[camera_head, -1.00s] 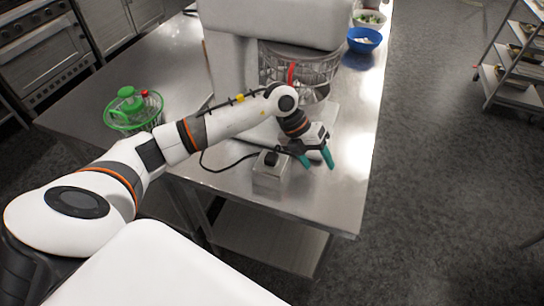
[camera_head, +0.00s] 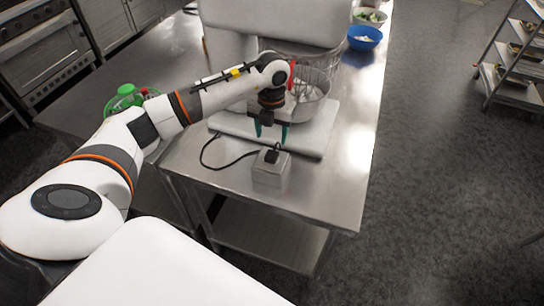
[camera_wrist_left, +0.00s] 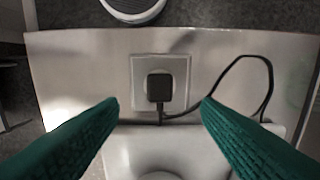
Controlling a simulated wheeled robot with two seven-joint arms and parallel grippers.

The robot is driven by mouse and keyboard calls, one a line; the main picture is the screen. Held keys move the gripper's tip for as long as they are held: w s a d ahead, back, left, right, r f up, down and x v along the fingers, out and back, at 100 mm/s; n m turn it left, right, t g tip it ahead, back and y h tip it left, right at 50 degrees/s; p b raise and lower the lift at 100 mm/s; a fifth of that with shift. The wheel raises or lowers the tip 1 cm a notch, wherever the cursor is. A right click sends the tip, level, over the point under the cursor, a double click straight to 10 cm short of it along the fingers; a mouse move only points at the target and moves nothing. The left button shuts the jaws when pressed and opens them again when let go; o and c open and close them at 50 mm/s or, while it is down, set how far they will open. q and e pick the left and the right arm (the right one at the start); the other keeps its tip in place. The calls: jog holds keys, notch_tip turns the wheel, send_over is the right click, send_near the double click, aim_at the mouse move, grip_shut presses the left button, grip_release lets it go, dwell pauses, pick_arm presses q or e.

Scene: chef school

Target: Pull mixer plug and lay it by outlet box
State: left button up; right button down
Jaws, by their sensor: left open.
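The black mixer plug (camera_head: 271,156) sits on top of the silver outlet box (camera_head: 268,176), near the front of the steel table. In the left wrist view the plug (camera_wrist_left: 159,88) is seated in the pale outlet box (camera_wrist_left: 141,69), with its black cord (camera_wrist_left: 246,58) looping to the right. The large mixer (camera_head: 238,62) stands behind, on its pale base. My left gripper (camera_head: 271,132) points down just behind the plug and above it, apart from it. Its green fingers (camera_wrist_left: 159,112) are spread with nothing between them. My right gripper is not in view.
A green basket (camera_head: 128,98) stands at the table's left. A blue bowl (camera_head: 364,40) and a white bowl are at the far end. The steel table (camera_head: 325,190) is bare right of the outlet box, and its front edge is close.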

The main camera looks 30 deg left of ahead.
aim_at(272, 154)
pick_arm(q)
notch_tip(272, 154, down, 8)
jog(key=b, duration=0.5)
jog(key=shift+f, duration=0.1)
jog(key=shift+b, duration=0.4)
dwell(0.5)
grip_shut()
jog(key=shift+r+p, duration=1.9)
jog(key=shift+r, duration=1.15)
